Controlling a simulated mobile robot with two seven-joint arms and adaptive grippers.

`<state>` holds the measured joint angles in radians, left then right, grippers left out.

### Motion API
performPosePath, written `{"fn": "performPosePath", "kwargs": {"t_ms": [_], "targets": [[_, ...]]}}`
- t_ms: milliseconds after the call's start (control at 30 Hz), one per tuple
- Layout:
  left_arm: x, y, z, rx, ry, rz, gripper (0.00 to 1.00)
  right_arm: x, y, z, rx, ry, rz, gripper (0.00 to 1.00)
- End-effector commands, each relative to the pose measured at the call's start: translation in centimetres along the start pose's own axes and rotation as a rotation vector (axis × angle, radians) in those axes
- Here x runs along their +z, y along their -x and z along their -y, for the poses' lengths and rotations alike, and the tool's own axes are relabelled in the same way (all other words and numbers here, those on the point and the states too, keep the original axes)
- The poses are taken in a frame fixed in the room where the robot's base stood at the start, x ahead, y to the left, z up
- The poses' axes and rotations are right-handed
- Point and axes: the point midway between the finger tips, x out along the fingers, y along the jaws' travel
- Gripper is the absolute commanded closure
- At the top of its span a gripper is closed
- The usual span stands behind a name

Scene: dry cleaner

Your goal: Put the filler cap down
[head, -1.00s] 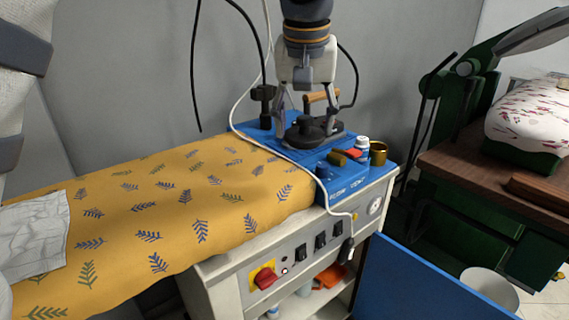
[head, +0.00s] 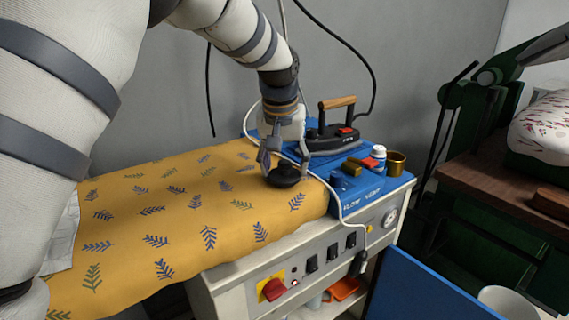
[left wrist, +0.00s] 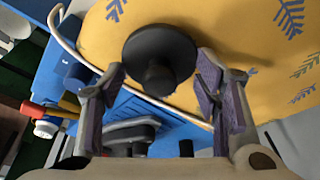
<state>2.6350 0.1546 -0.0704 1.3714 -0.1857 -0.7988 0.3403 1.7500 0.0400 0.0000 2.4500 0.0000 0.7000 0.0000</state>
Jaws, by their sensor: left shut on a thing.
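The filler cap (head: 284,175) is a black round disc with a stem. My left gripper (head: 285,164) is shut on it, over the right end of the yellow leaf-print ironing board (head: 160,207). In the left wrist view the cap (left wrist: 160,48) shows between the fingers of the left gripper (left wrist: 160,84), against the yellow cloth. I cannot tell whether the cap touches the cloth. My right gripper is in neither view.
The iron (head: 332,134) stands behind on the blue top (head: 372,188), with a white bottle (head: 378,152) and a brass cup (head: 396,164). A pale cable (head: 318,176) runs close by the gripper. The board's middle is clear.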

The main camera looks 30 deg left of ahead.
Motion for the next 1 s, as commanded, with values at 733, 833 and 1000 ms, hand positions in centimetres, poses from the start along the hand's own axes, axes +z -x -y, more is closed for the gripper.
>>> {"fn": "performPosePath", "kwargs": {"t_ms": [733,833,1000], "targets": [[-0.2,5.9,0.0,0.003,0.002,-0.01,0.23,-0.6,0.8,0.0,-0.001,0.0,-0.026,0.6],[-0.2,8.5,0.0,0.002,0.002,-0.008,0.23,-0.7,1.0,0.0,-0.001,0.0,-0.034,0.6],[-0.1,11.3,0.0,0.0,0.001,-0.001,0.23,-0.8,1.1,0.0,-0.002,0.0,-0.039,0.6]]}}
